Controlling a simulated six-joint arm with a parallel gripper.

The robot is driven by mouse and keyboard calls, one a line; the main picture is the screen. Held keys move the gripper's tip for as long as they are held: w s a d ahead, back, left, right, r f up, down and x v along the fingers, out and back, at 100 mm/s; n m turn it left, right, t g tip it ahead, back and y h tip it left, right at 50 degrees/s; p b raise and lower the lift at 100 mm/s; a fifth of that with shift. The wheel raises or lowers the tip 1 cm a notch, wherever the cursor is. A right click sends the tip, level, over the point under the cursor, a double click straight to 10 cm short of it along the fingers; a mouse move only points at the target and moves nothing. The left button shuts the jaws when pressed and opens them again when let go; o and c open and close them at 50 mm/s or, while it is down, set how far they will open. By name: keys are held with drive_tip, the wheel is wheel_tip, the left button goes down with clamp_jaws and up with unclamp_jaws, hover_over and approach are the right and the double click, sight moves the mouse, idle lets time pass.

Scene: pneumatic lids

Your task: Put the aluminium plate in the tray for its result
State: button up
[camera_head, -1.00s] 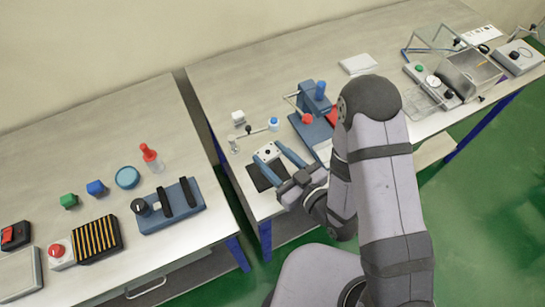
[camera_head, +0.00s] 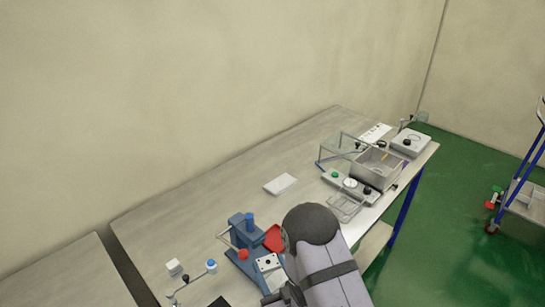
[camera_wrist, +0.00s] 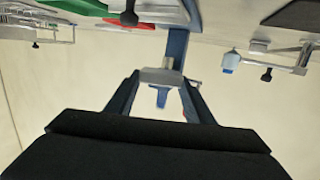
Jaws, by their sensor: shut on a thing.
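The aluminium plate (camera_head: 268,262), pale with dark holes, is held raised in front of the blue press. My gripper (camera_head: 274,285) is shut on it, partly hidden by my arm in the head view. In the wrist view the fingers of my gripper (camera_wrist: 161,84) close on both sides of the plate (camera_wrist: 158,76), seen edge-on. A red tray (camera_head: 273,237) lies just behind the plate, right of the press. A black tray or pad (camera_head: 219,302) shows at the bottom edge, cut off. I cannot tell whether a green strip in the wrist view is a tray.
The blue press (camera_head: 241,235) with a red knob stands left of the plate. A small bottle with a blue cap (camera_head: 211,266) and a white block (camera_head: 174,267) are further left. A gauge box (camera_head: 350,184) and clear-lidded chamber (camera_head: 376,168) stand right. A white slab (camera_head: 280,184) lies behind.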

drive_tip(key=w+d+f+m+t+h+b, duration=0.1)
drive_tip(key=w+d+m+h+b, duration=0.25)
drive_tip(key=d, duration=0.75)
drive_tip(key=w+d+f+m+h+b, duration=0.1)
drive_tip(key=w+d+m+h+b, duration=0.3)
drive_tip(key=d, duration=0.8)
drive_tip(key=w+r+n+y+b, duration=0.6)
drive_tip(key=w+r+b, duration=0.25)
drive_tip(key=w, duration=0.45)
drive_tip(key=w+a+f+n+y, duration=0.1)
drive_tip(key=w+a+f, duration=0.1)
drive_tip(key=f, duration=0.3)
drive_tip(key=shift+w+a+f+g+y+p, duration=0.3)
drive_tip(key=shift+w+a+f+g+y, duration=0.1)
drive_tip(key=shift+a, duration=0.2)
drive_tip(key=shift+n, duration=0.35)
drive_tip(key=shift+f+p, duration=0.4)
drive_tip(key=shift+f, duration=2.55)
